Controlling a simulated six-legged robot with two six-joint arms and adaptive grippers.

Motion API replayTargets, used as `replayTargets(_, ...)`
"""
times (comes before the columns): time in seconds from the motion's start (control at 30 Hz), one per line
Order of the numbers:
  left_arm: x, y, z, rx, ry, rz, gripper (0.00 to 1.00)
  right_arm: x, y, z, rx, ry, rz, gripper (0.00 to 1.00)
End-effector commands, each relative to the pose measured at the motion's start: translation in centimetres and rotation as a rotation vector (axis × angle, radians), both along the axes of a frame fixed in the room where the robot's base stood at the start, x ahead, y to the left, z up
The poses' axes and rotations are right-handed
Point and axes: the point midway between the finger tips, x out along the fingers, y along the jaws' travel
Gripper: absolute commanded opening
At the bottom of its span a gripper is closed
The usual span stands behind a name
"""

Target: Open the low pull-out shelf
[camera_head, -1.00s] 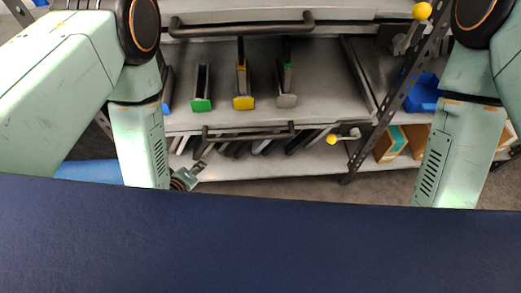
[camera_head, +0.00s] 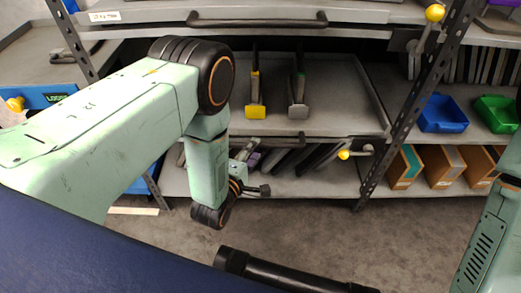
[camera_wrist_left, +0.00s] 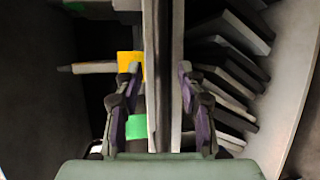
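The low pull-out shelf (camera_head: 335,100) is a grey tray holding dies with coloured ends, with a dark handle bar (camera_head: 330,139) along its front. My left gripper (camera_head: 262,190) is in front of and below that edge in the head view, partly hidden by my forearm. In the left wrist view my left gripper (camera_wrist_left: 158,105) is open, its fingers on either side of an upright-looking bar and edge (camera_wrist_left: 163,60). A gap shows beside the right finger; whether the left finger touches cannot be told. My right gripper is out of view.
A yellow-knobbed latch (camera_head: 343,155) sits right of the shelf front. An upper shelf has its own black handle (camera_head: 257,20). A dark perforated post (camera_head: 415,95) stands at right, beside blue (camera_head: 443,114) and green (camera_head: 497,113) bins. Dies (camera_head: 300,158) lean below.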

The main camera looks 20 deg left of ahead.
Motion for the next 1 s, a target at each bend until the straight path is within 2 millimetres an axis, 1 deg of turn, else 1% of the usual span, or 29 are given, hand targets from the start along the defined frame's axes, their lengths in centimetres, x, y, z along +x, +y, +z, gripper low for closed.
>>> replayTargets(0.03,0.8,-0.1,-0.4,0.0,-0.002,-0.001,0.39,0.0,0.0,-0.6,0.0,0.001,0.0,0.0)
replayTargets(0.1,1.8,-0.2,-0.5,0.001,-0.002,0.0,0.39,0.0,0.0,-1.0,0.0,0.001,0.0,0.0)
replayTargets(0.23,3.0,-0.4,-0.7,0.001,0.0,-0.001,0.39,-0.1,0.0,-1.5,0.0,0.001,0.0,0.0)
replayTargets(0.4,3.5,-0.7,-0.8,0.002,0.003,-0.003,0.39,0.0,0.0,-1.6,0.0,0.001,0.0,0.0)
replayTargets(0.6,3.4,-0.8,-0.7,0.002,0.003,-0.005,0.39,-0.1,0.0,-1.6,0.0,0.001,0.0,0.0)
replayTargets(0.67,3.4,-0.9,-0.7,0.002,0.003,-0.005,0.35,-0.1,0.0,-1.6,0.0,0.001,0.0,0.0)
replayTargets(1.0,3.4,-0.9,-0.7,0.002,0.003,-0.005,0.06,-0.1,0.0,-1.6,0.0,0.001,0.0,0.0)
